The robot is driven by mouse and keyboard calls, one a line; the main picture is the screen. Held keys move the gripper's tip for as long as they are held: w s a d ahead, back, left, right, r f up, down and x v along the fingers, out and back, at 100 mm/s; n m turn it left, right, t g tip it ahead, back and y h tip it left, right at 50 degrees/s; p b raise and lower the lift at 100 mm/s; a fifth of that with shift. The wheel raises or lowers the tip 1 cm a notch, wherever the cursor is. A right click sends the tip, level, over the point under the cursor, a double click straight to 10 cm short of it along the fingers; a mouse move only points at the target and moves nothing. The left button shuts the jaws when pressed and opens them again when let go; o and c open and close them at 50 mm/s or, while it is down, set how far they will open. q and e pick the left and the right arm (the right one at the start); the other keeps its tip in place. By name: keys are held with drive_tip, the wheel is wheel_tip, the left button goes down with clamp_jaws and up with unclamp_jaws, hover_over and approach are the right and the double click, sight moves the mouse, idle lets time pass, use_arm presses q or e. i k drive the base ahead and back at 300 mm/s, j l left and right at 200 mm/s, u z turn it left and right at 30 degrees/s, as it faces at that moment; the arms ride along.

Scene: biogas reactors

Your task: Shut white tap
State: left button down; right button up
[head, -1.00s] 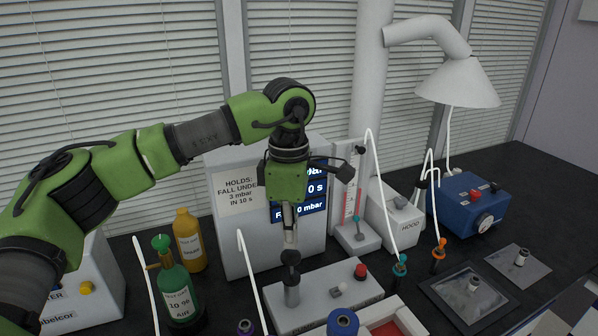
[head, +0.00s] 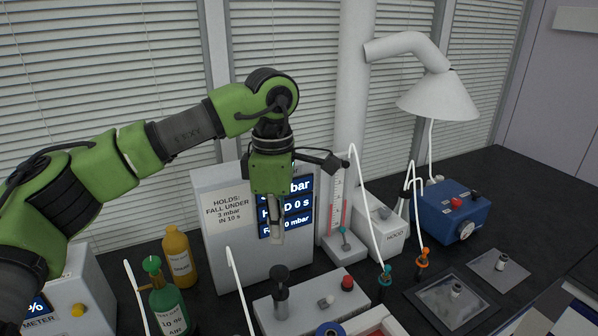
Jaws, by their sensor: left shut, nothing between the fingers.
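A small pale lever (head: 327,301), which looks like the white tap, sits on top of the low grey box (head: 300,311) in the head view. It stands between a black-capped post (head: 280,292) and a red knob (head: 347,283). Its exact setting is too small to tell. My left gripper (head: 277,238) points down, shut and empty. It hangs above the black-capped post, apart from it, and up and left of the pale lever. My right gripper is not in view.
A grey display unit (head: 222,250) stands behind the gripper. A green bottle (head: 170,309) and a yellow bottle (head: 179,257) stand at left. White tubes rise around the box; one ends at a teal fitting (head: 385,276). A blue device (head: 450,212) stands at right.

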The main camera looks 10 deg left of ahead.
sight(330, 300)
drive_tip(key=k+l, duration=0.15)
drive_tip(key=k, duration=0.35)
drive_tip(key=k+l, duration=0.15)
drive_tip(key=k, duration=0.35)
drive_tip(key=k+l, duration=0.15)
drive_tip(key=k, duration=0.3)
